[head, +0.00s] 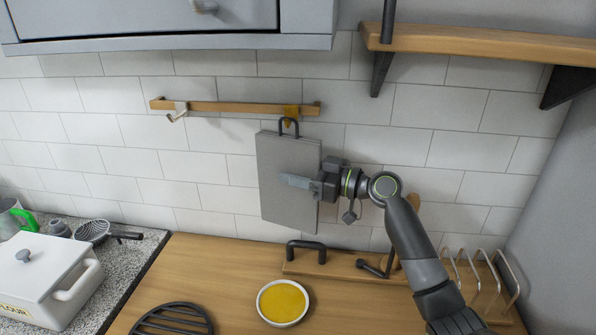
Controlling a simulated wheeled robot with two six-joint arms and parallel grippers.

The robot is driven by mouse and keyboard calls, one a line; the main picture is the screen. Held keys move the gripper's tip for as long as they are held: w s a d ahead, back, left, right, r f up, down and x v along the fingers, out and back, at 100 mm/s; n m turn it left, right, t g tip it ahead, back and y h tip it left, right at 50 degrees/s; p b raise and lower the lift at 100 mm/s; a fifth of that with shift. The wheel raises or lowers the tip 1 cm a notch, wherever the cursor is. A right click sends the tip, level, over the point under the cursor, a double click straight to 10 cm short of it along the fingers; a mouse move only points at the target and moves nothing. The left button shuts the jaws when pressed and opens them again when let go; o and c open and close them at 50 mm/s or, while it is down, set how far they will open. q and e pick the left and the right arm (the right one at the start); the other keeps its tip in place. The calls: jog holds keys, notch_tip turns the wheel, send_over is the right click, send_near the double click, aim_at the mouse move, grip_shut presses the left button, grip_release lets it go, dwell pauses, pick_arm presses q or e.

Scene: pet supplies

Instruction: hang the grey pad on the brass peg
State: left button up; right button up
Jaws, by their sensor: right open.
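The grey pad (285,205) is a flat upright slab in front of the tiled wall. Its dark loop (289,121) is at the brass peg (291,111) on the right part of the wooden rail, and the pad appears to hang from it. The exact contact of loop and peg is too small to tell. My right gripper (312,182) is open at the pad's right edge, with one finger across the pad's front face. The other finger is mostly hidden. My left gripper is out of view.
The wooden rail (235,106) also carries a pale peg (178,112) at left. A wooden shelf (480,42) is at upper right. On the counter are a yellow-filled dish (283,302), a black trivet (172,322), a wooden board with a black handle (332,266) and a wire rack (487,280).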

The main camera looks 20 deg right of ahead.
jog(key=b+v, duration=0.8)
jog(key=v, duration=0.9)
jog(key=shift+d, duration=0.2)
jog(key=shift+s, duration=0.1)
jog(key=shift+f, duration=0.15)
